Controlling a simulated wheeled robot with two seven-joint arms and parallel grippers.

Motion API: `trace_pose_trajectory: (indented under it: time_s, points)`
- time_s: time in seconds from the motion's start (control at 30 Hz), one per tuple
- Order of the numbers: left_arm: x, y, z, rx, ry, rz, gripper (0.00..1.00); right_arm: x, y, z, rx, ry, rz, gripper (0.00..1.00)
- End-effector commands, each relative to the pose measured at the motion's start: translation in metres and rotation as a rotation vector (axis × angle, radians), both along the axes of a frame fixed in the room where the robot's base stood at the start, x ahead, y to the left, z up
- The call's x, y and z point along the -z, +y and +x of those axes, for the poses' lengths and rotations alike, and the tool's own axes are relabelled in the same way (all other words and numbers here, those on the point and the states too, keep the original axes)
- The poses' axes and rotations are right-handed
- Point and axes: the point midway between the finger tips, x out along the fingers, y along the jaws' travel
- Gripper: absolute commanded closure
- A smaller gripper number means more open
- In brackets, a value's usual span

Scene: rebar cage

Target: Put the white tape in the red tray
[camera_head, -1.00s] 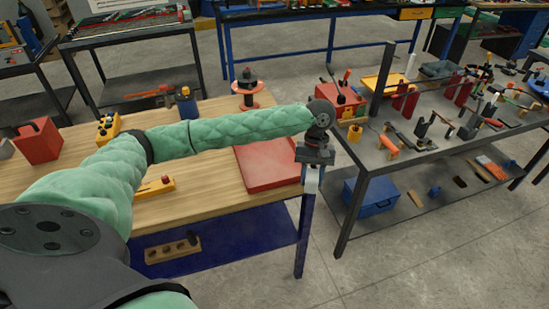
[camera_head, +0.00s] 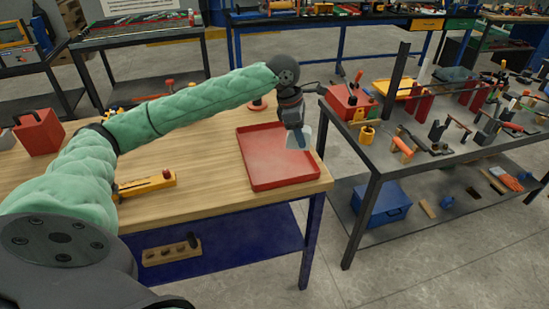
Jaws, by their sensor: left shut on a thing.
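The red tray (camera_head: 262,168) lies flat on the wooden workbench, near its right end. My left gripper (camera_head: 298,138) comes in from the left and hangs pointing down over the right part of the tray. It is shut on a small pale thing, the white tape (camera_head: 300,139), which is partly hidden by the gripper. The tape appears to be held above the tray floor; the exact gap cannot be told. The visible tray floor is bare. My right gripper is not in view.
On the wooden bench (camera_head: 200,150) are a yellow tool (camera_head: 147,184), a red box (camera_head: 39,133) and an orange-red round base (camera_head: 258,106) behind my arm. A grey table (camera_head: 375,160) crowded with tools stands to the right, across a gap. The bench front is clear.

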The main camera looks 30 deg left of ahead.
Motion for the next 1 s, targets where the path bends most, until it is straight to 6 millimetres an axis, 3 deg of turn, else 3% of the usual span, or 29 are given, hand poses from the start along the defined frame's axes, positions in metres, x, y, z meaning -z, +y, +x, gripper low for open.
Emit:
trace_pose_trajectory:
  time_s: [0.17, 0.7, 1.0]
  points:
    - [0.004, 0.014, 0.004, -0.035, 0.002, 0.001, 0.96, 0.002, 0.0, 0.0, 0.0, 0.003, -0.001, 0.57]
    - [0.059, 0.101, 0.036, -0.032, 0.001, 0.002, 0.96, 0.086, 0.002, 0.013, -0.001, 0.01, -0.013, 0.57]
    - [0.076, 0.112, 0.04, -0.03, 0.003, 0.001, 0.96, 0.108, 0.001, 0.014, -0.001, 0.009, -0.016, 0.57]
